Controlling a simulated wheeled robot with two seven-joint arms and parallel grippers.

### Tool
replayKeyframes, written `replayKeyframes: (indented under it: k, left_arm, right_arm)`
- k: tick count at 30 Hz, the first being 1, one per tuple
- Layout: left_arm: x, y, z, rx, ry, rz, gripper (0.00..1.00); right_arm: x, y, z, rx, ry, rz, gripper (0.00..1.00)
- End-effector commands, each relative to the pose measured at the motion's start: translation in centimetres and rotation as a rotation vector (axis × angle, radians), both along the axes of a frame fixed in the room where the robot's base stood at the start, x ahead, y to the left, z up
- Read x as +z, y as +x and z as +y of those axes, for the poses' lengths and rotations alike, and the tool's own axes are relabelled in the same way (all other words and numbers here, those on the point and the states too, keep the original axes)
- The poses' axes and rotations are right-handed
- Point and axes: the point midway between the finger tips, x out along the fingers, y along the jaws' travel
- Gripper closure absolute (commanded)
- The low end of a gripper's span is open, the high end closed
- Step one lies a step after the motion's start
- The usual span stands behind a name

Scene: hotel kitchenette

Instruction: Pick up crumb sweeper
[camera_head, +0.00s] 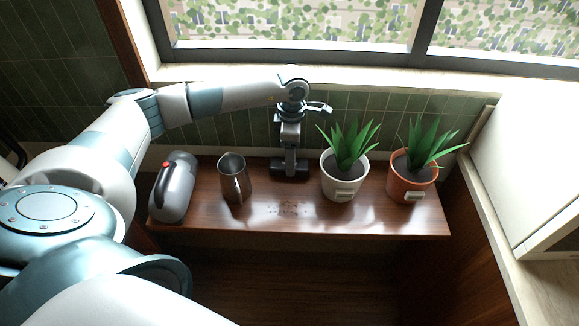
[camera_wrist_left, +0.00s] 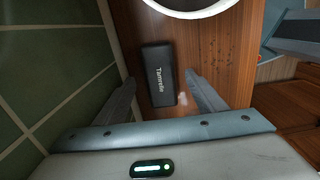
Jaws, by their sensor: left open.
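The crumb sweeper appears to be the black oblong block with pale lettering (camera_wrist_left: 157,62), lying on the wooden shelf; it also shows as a dark block at the back of the shelf in the head view (camera_head: 277,168). My left gripper (camera_head: 290,163) points down over it from above. In the left wrist view the fingers of my left gripper (camera_wrist_left: 161,79) are apart, one to each side of the block, with visible gaps. How high the fingertips are above the shelf is hard to tell. My right gripper is not in view.
The shelf (camera_head: 390,226) also holds a grey canister with a black handle (camera_head: 181,190), a metal pitcher (camera_head: 232,182), a white plant pot (camera_head: 340,184) and an orange plant pot (camera_head: 405,187). Dark crumbs lie mid-shelf. A tiled wall and window stand behind.

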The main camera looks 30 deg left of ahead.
Motion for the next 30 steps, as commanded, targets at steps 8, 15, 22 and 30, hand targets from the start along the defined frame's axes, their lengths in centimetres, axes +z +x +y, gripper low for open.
replayKeyframes:
  k: [8, 15, 22, 30]
  left_arm:
    - [-2.3, -0.2, 0.2, 0.0, 0.002, 0.005, 0.36]
    - [-4.5, -0.1, 0.2, 0.0, 0.0, 0.001, 0.36]
    - [-4.6, -0.1, 0.2, 0.0, 0.0, 0.001, 0.36]
    - [-4.6, -0.1, 0.2, 0.0, 0.0, 0.001, 0.45]
  right_arm:
    - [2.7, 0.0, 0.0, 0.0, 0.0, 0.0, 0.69]
    - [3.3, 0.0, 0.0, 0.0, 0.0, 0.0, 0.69]
    - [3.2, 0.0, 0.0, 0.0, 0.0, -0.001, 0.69]
    - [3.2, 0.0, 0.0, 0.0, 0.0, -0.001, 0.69]
